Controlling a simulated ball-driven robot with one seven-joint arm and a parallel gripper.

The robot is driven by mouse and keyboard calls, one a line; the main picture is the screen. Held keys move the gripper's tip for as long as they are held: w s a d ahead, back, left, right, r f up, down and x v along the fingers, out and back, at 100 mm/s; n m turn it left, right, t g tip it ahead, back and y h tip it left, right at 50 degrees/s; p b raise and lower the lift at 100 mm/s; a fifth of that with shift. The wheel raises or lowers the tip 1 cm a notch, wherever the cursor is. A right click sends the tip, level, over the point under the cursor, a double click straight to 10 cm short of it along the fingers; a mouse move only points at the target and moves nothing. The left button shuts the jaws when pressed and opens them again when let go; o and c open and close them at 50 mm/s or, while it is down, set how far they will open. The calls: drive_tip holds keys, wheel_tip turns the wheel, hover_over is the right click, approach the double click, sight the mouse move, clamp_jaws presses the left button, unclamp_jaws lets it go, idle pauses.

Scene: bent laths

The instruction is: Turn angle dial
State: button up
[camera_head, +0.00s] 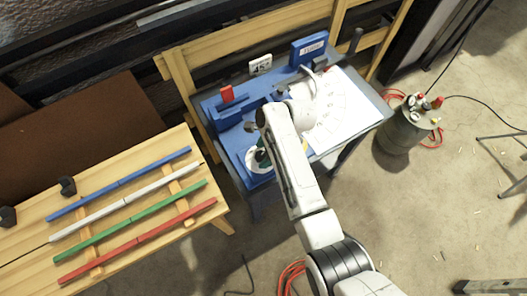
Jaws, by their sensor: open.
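The blue bending machine (232,135) stands on a small blue-grey bench in the middle. A white sheet with a fan of angle marks (335,112) lies on its right side. A small sign reading 45° (260,66) stands at its back. A small round white and green dial (256,161) is at the machine's front, partly covered by my arm. My arm reaches up from the bottom and bends over the machine. My gripper (264,155) seems to be the dark part beside the dial; it is mostly hidden behind my arm. I cannot tell whether it touches the dial.
Blue, white, green and red laths (130,235) lie on a wooden table (215,228) at the left. Red cable lies on the floor.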

drive_tip(key=shift+a+f, duration=0.15)
drive_tip(key=shift+f, duration=0.1)
drive_tip(key=c, duration=1.1)
